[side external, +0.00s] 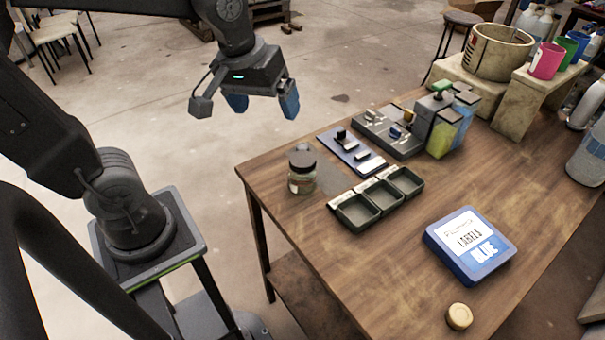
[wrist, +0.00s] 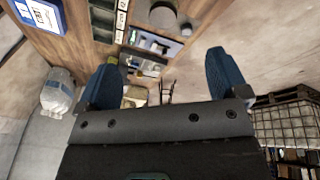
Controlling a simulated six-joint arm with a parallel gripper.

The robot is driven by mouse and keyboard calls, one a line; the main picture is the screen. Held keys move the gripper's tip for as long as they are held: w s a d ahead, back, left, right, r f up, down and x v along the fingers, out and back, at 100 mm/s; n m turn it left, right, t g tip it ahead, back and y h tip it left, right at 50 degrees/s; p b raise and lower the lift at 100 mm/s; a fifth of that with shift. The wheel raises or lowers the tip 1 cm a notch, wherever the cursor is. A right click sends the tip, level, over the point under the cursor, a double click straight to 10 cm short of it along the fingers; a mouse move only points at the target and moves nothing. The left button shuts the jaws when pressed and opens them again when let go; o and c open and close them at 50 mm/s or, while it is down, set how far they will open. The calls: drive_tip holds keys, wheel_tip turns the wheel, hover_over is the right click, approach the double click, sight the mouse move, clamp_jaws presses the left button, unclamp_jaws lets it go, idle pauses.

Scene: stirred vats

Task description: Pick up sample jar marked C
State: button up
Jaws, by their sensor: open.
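A glass jar (side external: 302,170) with a dark lid stands upright near the left edge of the wooden table. A pale label shows on its side, but I cannot read any letter on it. It appears to be the round grey-lidded thing at the top of the wrist view (wrist: 163,14). My gripper (side external: 262,104) hangs up and to the left of the jar in the side view, well apart from it. Its blue fingers are spread with nothing between them, as the wrist view also shows (wrist: 160,85).
Dark open trays (side external: 381,197) stand just right of the jar. Behind are a flat panel with small items (side external: 351,152), a grey organiser (side external: 388,134) and yellow-green bottles (side external: 441,132). A blue labels box (side external: 470,243) and a round lid (side external: 459,317) lie nearer the front. The table's front left is bare.

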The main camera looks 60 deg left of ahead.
drive_tip(key=w+a+f+n+g, duration=0.25)
drive_tip(key=w+f+n, duration=0.25)
drive_tip(key=w+n, duration=0.3)
drive_tip(key=n, duration=0.1)
approach(303, 159)
drive_tip(key=shift+g, duration=0.35)
wheel_tip(303, 159, down, 5)
drive_tip(key=shift+f, duration=0.1)
drive_tip(key=shift+w+a+f, duration=0.1)
drive_tip(key=shift+w+f, duration=0.05)
drive_tip(key=shift+f, duration=1.2)
drive_tip(key=shift+w+a+f, duration=0.1)
drive_tip(key=shift+f, duration=1.25)
drive_tip(key=c, duration=1)
